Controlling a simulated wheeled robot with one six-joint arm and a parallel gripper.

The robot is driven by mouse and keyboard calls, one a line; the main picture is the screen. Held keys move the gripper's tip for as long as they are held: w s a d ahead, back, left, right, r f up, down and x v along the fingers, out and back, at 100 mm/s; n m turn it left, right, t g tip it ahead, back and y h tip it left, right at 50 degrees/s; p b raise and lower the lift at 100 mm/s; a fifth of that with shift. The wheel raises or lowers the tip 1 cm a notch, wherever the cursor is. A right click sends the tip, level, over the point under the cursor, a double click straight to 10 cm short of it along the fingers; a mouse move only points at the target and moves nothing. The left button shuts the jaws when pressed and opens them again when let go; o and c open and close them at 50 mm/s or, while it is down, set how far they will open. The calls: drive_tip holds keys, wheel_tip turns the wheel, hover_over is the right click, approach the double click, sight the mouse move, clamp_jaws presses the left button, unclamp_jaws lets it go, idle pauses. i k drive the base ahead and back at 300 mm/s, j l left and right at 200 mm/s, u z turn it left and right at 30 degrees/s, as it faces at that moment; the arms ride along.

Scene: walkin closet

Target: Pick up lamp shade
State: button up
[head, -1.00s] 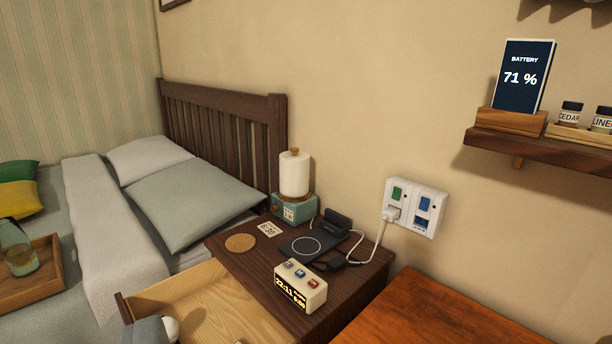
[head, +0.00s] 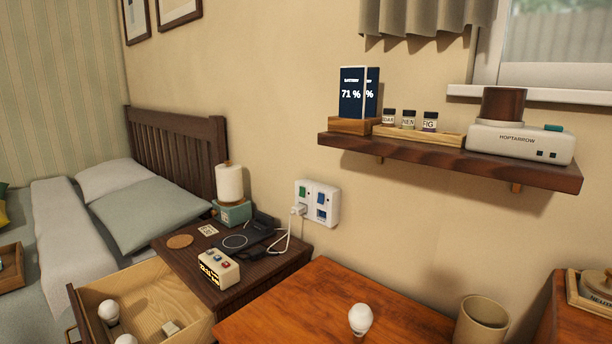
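A beige, open-topped cylinder (head: 482,322) stands on the orange wooden table at the bottom right; it looks like a lamp shade, but I cannot be sure. A small lamp on the nightstand has a white cylindrical shade (head: 229,184) with a wooden knob on top and a teal base (head: 232,213). A white bulb (head: 361,319) stands on the orange table, left of the beige cylinder. My gripper is not in view.
The orange table (head: 300,305) is mostly clear. The nightstand (head: 287,262) holds a clock (head: 218,268) and a charging pad; its open drawer (head: 150,294) holds bulbs. A wall shelf (head: 400,152) overhangs the table, carrying jars and a white device (head: 520,143).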

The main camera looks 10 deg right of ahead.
sight(228, 178)
drive_tip(key=i+j+z, duration=0.15)
drive_tip(key=z, duration=0.3)
drive_tip(key=i+j+z, duration=0.1)
drive_tip(key=j+z, duration=0.2)
drive_tip(key=z, duration=0.15)
drive_tip(key=j+z, duration=0.4)
drive_tip(key=i+j, duration=0.1)
drive_tip(key=j, duration=0.6)
drive_tip(key=i+j, duration=0.1)
drive_tip(key=j, duration=0.6)
drive_tip(key=i+j, duration=0.1)
drive_tip(key=j, duration=0.55)
drive_tip(key=i+j, duration=0.1)
drive_tip(key=j, duration=0.6)
drive_tip(key=i+j, duration=0.1)
drive_tip(key=j, duration=0.6)
drive_tip(key=i+j, duration=0.1)
drive_tip(key=j, duration=0.6)
